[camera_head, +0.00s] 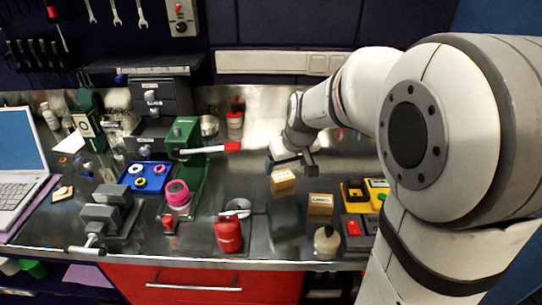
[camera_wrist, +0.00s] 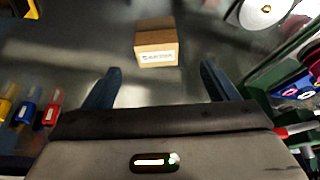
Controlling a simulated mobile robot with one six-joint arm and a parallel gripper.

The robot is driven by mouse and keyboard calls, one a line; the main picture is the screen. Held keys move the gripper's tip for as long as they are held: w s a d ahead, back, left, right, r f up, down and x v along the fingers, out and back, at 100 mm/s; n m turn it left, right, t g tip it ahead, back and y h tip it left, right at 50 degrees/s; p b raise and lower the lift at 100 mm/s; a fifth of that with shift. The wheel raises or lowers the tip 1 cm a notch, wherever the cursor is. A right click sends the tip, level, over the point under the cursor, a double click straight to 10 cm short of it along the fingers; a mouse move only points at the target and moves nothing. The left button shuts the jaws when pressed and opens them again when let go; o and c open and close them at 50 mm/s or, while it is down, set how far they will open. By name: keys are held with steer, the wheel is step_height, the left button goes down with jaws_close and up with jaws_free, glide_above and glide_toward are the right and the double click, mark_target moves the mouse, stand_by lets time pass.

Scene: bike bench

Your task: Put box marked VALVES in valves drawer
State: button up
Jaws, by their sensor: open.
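Two small cardboard boxes stand on the metal bench in the head view. One box (camera_head: 283,184) is just below my gripper (camera_head: 291,164); its label is too small to read. The other box (camera_head: 320,207) is nearer the front, with a label that seems to read LINKS. In the wrist view, a cardboard box (camera_wrist: 157,38) with a blurred label lies ahead of my gripper (camera_wrist: 160,80), apart from the fingers. My gripper is open and empty. A dark drawer cabinet (camera_head: 162,93) stands at the back left; its drawer labels are not legible.
A green press (camera_head: 188,150) with a red-tipped lever stands between cabinet and gripper. A blue tray (camera_head: 147,178), a vise (camera_head: 108,212), a red container (camera_head: 228,235) and a pale bottle (camera_head: 326,242) stand about. Coloured bins (camera_head: 355,193) are at right.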

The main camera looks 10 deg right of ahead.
mark_target(283, 175)
steer(key=x, duration=0.8)
steer(key=shift+w+d+r, duration=0.15)
steer(key=shift+w, duration=0.1)
steer(key=c, duration=1.2)
